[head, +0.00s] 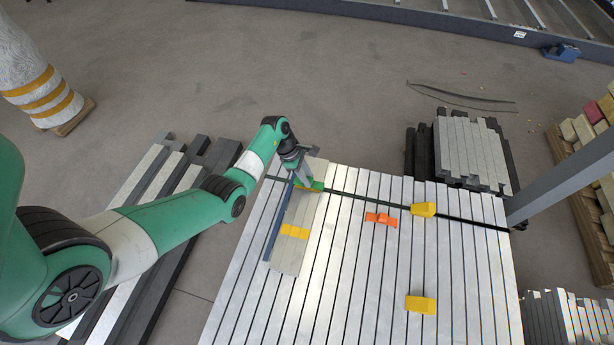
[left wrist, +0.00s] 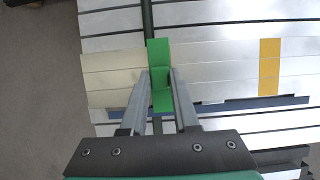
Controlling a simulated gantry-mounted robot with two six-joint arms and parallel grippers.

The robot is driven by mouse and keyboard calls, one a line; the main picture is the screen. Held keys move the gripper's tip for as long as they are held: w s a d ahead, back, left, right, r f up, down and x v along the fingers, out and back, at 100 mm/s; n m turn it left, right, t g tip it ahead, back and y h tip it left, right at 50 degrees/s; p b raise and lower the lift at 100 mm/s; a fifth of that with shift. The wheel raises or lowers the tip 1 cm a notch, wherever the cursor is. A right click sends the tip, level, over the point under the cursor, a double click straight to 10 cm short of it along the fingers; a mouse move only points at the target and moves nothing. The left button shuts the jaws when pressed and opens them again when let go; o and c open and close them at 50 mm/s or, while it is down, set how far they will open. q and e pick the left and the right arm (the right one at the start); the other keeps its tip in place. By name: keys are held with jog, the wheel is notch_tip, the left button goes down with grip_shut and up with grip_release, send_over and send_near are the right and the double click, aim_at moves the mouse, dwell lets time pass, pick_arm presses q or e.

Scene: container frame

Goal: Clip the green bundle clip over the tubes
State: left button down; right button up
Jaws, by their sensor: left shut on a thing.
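The green clip (head: 316,186) is at the far end of the tube bundle. It also shows in the left wrist view (left wrist: 158,60), between the fingers of my left gripper (left wrist: 161,74). My left gripper (head: 304,181) is shut on it. The tubes (head: 292,257) are a pale bundle lying lengthwise on the slatted metal table, and they run sideways in the left wrist view (left wrist: 215,72). The clip lies across the tubes in that view; I cannot tell whether it is seated on them. A yellow band (head: 294,231) crosses the bundle nearer the front. My right gripper is not in view.
A dark blue strip (head: 278,222) runs along the bundle's left side. An orange piece (head: 381,219) and two yellow pieces (head: 423,209) (head: 420,304) lie to the right on the slatted table (head: 345,290). A grey beam (head: 565,184) slants in at right.

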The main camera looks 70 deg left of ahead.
pick_arm(q)
jog(key=shift+f+b, duration=0.5)
jog(key=shift+f, duration=0.2)
jog(key=c, duration=0.6)
grip_release()
jog(key=shift+o, duration=0.4)
jog(key=o, duration=0.5)
jog(key=shift+r, duration=0.1)
notch_tip(320, 180, up, 7)
jog(key=p, duration=0.7)
jog(key=shift+p, duration=0.35)
